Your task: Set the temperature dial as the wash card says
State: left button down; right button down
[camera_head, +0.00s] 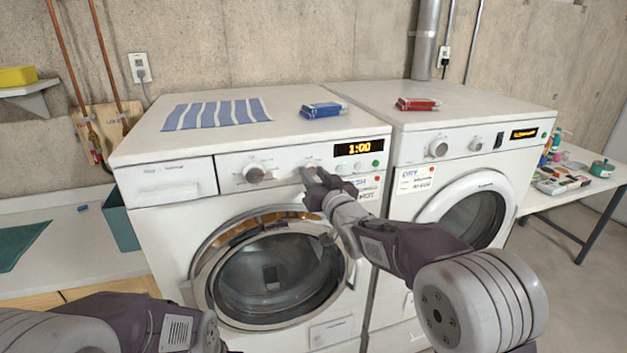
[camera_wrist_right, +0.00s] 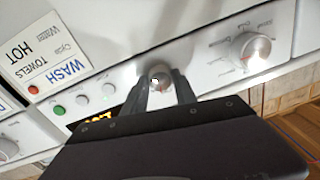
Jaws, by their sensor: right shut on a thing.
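The white washer (camera_head: 165,220) has a large dial (camera_head: 256,173) and a small dial (camera_head: 308,167) on its front panel. My right gripper (camera_head: 313,180) is shut on the small dial. In the right wrist view its two fingers stand on either side of this dial (camera_wrist_right: 160,80), and the large dial (camera_wrist_right: 250,50) is free beside it. The wash card (camera_wrist_right: 45,55) reads WASH, Cycle TOWELS, Water HOT; in the head view my arm partly covers it. The marks around the small dial are too unclear to read. My left arm shows at bottom left, its gripper out of frame.
A dryer (camera_head: 470,150) with its own DRY card (camera_head: 415,179) stands right of the washer. The washer's display (camera_head: 359,147) reads 1:00, with small buttons below. A striped towel (camera_head: 215,114), a blue box (camera_head: 323,110) and a red box (camera_head: 418,104) lie on top.

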jog(key=m+b, duration=0.1)
jog(key=m, duration=0.1)
jog(key=m+b, duration=0.1)
jog(key=m, duration=0.1)
jog(key=shift+f+m, duration=0.2)
jog(key=shift+m, duration=0.2)
jog(key=m+b, duration=0.1)
jog(key=m, duration=0.2)
jog(key=shift+m+b, duration=0.4)
jog(key=shift+a+m+t+h+b, duration=0.1)
jog(key=shift+m+t+h+b, duration=0.15)
jog(key=shift+m+b, duration=1.25)
jog(key=shift+m+t+h+b, duration=0.15)
jog(key=shift+m+h+b, duration=0.25)
jog(key=shift+m, duration=2)
jog(key=c, duration=1)
grip_release()
jog(key=shift+s, duration=0.1)
jog(key=shift+r, duration=0.1)
